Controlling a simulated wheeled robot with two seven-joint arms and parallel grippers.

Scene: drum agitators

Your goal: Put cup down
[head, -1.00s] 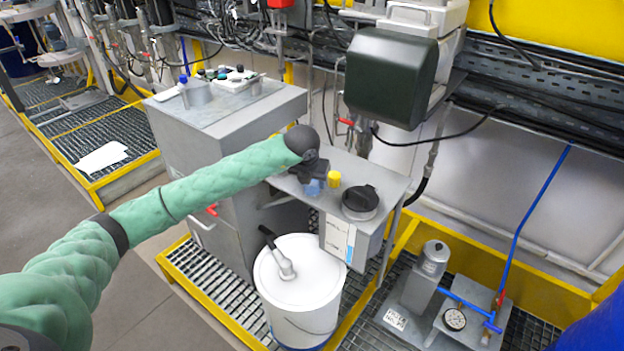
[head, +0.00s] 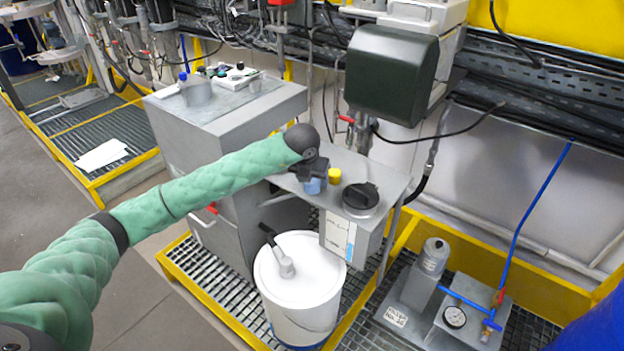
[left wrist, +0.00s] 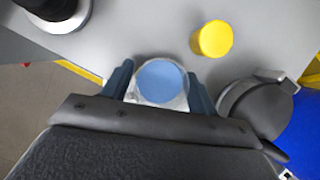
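A small clear cup with a blue inside (left wrist: 160,82) is between the two fingers of my left gripper (left wrist: 161,90) in the left wrist view. The fingers lie against its sides, so the gripper looks shut on it. In the head view the cup (head: 314,186) shows as a blue patch under the dark left gripper (head: 310,172), over the left part of the grey shelf (head: 352,163). I cannot tell whether its base touches the shelf. My right gripper is in neither view.
A yellow cap (head: 334,176) stands on the shelf beside the cup. A black-lidded container (head: 360,198) is to its right. A white bucket (head: 300,285) stands below the shelf. A dark green box (head: 391,77) hangs above. Some bare shelf lies behind the cap.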

